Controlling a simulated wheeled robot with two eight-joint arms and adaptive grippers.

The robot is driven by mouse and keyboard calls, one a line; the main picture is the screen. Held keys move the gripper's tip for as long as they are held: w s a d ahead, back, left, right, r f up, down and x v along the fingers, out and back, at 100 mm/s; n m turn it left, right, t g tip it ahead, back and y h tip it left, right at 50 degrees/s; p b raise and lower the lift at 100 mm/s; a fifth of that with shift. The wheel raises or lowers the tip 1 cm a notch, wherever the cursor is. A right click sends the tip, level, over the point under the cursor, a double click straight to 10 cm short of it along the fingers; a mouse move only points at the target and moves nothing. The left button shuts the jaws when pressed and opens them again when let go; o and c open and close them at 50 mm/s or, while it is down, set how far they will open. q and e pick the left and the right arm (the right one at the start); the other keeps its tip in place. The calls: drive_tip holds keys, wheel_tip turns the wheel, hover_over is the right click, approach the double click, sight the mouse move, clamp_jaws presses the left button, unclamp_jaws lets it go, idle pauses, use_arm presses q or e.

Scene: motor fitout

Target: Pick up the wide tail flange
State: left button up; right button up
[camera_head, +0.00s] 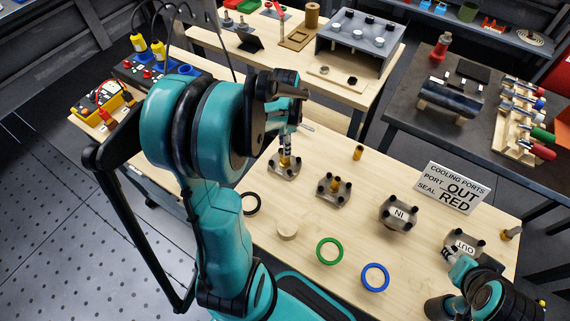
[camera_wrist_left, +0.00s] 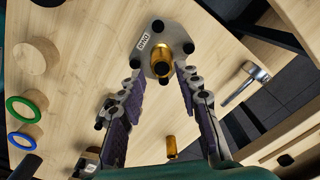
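A grey metal flange (camera_head: 284,168) with a brass centre piece and dark corner pegs lies on the wooden table. In the left wrist view the flange (camera_wrist_left: 152,40) carries a small label I cannot read surely. My left gripper (camera_head: 286,146) is above it, pointing down. Its fingers are apart on either side of the brass piece in the left wrist view (camera_wrist_left: 160,72), with nothing held; contact is unclear. A similar flange (camera_head: 333,191) with a brass piece lies to its right. I cannot tell which one is the wide type. My right gripper (camera_head: 455,260) is by the OUT flange (camera_head: 465,241), its fingers partly hidden.
An IN flange (camera_head: 398,214), a sign (camera_head: 452,188), a brass bushing (camera_head: 358,153), a cream disc (camera_head: 287,231), a green ring (camera_head: 329,251), a blue ring (camera_head: 375,277) and a black ring (camera_head: 251,204) are on the table. Bare wood lies between them.

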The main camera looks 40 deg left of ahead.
sight(285, 159)
use_arm(q)
wheel_tip(285, 159, down, 3)
drive_tip(key=shift+w+a+r+b, duration=0.1)
drive_tip(key=shift+b, duration=0.45)
wheel_tip(285, 159, down, 5)
drive_tip(key=b, duration=0.2)
drive_tip(key=shift+w+f+b, duration=0.1)
drive_tip(key=shift+f+b, duration=0.1)
drive_tip(key=shift+b, duration=0.1)
drive_tip(key=shift+r, duration=0.1)
drive_tip(key=shift+c, duration=0.2)
clamp_jaws()
